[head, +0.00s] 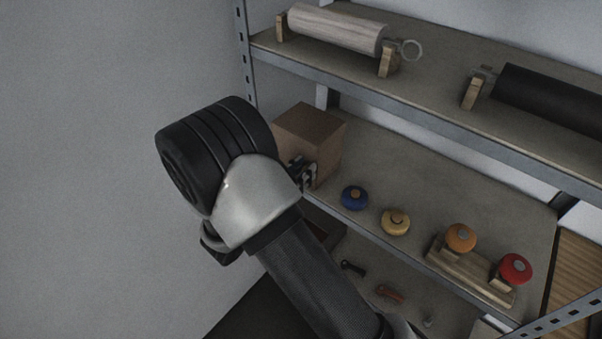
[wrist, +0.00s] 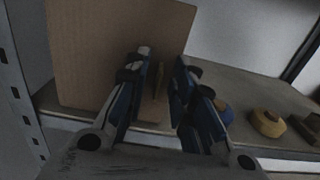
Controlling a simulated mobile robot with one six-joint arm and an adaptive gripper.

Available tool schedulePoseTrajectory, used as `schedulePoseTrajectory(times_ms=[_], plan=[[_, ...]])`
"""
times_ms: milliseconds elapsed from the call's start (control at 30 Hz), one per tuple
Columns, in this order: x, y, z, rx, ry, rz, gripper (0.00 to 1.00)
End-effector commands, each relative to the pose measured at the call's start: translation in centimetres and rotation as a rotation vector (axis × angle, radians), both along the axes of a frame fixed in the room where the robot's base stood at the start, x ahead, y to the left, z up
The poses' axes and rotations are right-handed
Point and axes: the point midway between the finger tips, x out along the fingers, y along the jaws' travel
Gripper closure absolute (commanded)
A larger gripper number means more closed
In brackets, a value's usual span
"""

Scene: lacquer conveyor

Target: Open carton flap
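A brown cardboard carton (head: 310,138) stands at the left end of the middle shelf. In the wrist view the carton (wrist: 92,58) fills the upper left, its broad face towards me. My gripper (head: 303,172) is at the carton's front, partly hidden behind my own wrist in the head view. In the wrist view my gripper (wrist: 162,62) has its two blue-and-black fingers apart. A thin brown tab (wrist: 158,82) stands between them, with a gap visible on its right. I cannot tell whether the left finger touches it. The carton's top looks closed in the head view.
Blue (head: 354,197), yellow (head: 396,221), orange (head: 460,237) and red (head: 515,269) round objects stand right of the carton. A metal upright (wrist: 18,95) is close on the left. The upper shelf (head: 440,88) holds rollers. Tools lie on the lower shelf.

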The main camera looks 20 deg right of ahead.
Motion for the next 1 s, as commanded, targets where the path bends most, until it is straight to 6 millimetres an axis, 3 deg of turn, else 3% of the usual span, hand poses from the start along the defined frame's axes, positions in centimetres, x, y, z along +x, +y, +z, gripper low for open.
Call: schedulePoseTrajectory(times_ms=[267, 600, 1000], plan=[[0.10, -0.09, 0.02, 0.001, -0.001, 0.000, 0.77], [0.08, -0.08, 0.01, 0.001, -0.001, 0.000, 0.99], [0.08, -0.08, 0.01, 0.001, -0.001, 0.000, 1.00]])
